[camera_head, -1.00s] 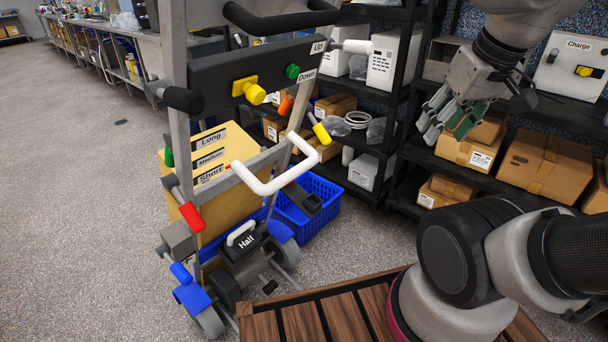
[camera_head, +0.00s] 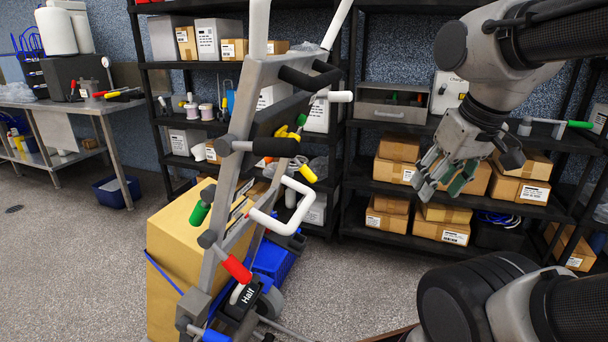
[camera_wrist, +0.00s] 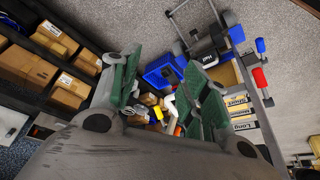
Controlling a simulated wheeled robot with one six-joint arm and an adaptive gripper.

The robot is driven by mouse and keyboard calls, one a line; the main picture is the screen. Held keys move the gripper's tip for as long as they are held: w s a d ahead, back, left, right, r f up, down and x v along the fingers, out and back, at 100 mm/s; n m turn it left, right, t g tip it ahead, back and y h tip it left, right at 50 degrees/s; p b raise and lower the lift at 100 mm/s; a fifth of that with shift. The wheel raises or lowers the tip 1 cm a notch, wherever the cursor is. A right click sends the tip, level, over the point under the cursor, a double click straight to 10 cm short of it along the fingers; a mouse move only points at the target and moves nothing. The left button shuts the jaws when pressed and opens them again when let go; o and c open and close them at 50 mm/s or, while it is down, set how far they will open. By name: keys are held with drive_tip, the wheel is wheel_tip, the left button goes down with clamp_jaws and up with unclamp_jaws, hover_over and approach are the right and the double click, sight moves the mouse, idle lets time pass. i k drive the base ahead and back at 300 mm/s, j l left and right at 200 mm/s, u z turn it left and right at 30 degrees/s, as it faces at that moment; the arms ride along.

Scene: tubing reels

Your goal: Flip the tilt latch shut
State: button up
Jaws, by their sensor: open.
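The grey-framed cart (camera_head: 222,272) stands at the left centre in the head view, seen nearly side-on. It carries a red-gripped lever (camera_head: 237,268), a green-gripped lever (camera_head: 200,210), a white U-shaped handle (camera_head: 283,222) and a yellow-tipped lever (camera_head: 307,173). A block marked "Half" (camera_head: 247,297) sits low on it. I cannot read any tilt label, so I cannot tell which part is the tilt latch. My gripper (camera_head: 446,176) is open and empty, well right of the cart. In the wrist view my gripper (camera_wrist: 160,85) has spread green-padded fingers, with the red lever (camera_wrist: 260,78) beyond them.
Black shelves (camera_head: 355,140) with cardboard boxes (camera_head: 443,230) stand behind the cart and my gripper. A blue crate (camera_head: 272,262) is behind the cart. A metal workbench (camera_head: 75,105) stands at the far left. Grey floor (camera_head: 80,265) is open left of the cart.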

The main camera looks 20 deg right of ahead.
sight(308, 174)
drive_tip(key=k+j+z, duration=0.15)
drive_tip(key=j, duration=0.15)
drive_tip(key=i+l+u, duration=0.2)
drive_tip(key=l, duration=0.6)
drive_tip(key=i+l+u, duration=0.25)
drive_tip(key=l, duration=0.6)
drive_tip(key=i+l+u, duration=0.2)
drive_tip(key=l, duration=0.65)
drive_tip(key=l+u, duration=0.2)
drive_tip(key=l, duration=0.6)
drive_tip(key=k, duration=0.05)
